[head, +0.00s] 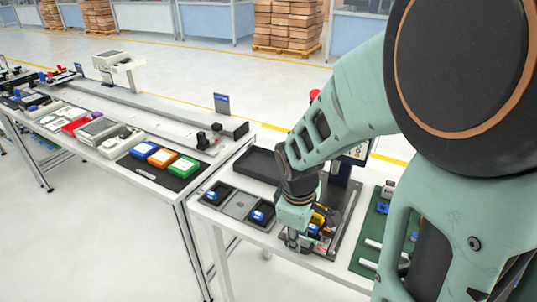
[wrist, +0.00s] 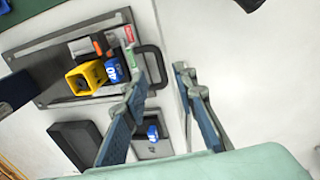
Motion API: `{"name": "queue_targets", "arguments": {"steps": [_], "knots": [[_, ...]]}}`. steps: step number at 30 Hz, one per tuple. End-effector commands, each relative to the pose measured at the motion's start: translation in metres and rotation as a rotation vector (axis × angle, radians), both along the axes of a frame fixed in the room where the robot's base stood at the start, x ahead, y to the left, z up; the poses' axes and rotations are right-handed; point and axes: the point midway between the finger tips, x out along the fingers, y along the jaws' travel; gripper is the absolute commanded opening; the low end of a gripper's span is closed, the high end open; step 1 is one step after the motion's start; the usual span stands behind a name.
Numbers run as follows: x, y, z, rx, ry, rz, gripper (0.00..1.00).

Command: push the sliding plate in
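The sliding plate (wrist: 60,72) is a dark grey flat plate with a black loop handle (wrist: 155,62) at its near end. It carries a yellow open box (wrist: 85,78), a blue block marked 40 (wrist: 115,70) and a small orange and grey part. My gripper (wrist: 160,76) is open, with nothing between its fingers. Its fingertips show beside the handle end, and the left finger partly overlaps the handle in the wrist view. I cannot tell whether it touches. In the head view my gripper (head: 291,240) is low at the front of the fixture and hides much of the plate.
A dark tray (head: 240,205) with blue pieces lies left of the plate, and an empty black tray (head: 265,164) behind it. A green board (head: 372,235) lies to the right. Another long table (head: 165,178) stands left. The floor in front is clear.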

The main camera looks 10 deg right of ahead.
Motion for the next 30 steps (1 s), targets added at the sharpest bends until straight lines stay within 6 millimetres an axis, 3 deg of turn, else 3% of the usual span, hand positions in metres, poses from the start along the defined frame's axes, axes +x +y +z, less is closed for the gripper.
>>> {"name": "queue_targets", "arguments": {"steps": [3,9,20,28,30], "knots": [[0.002,-0.002,-0.022,-0.001,0.004,-0.002,0.26],[0.006,-0.004,-0.041,0.000,0.001,0.000,0.26],[0.007,-0.004,-0.046,0.001,-0.001,-0.001,0.26],[0.007,-0.004,-0.046,0.001,-0.001,-0.001,0.00],[0.007,-0.004,-0.046,0.001,-0.001,-0.001,0.00]]}}
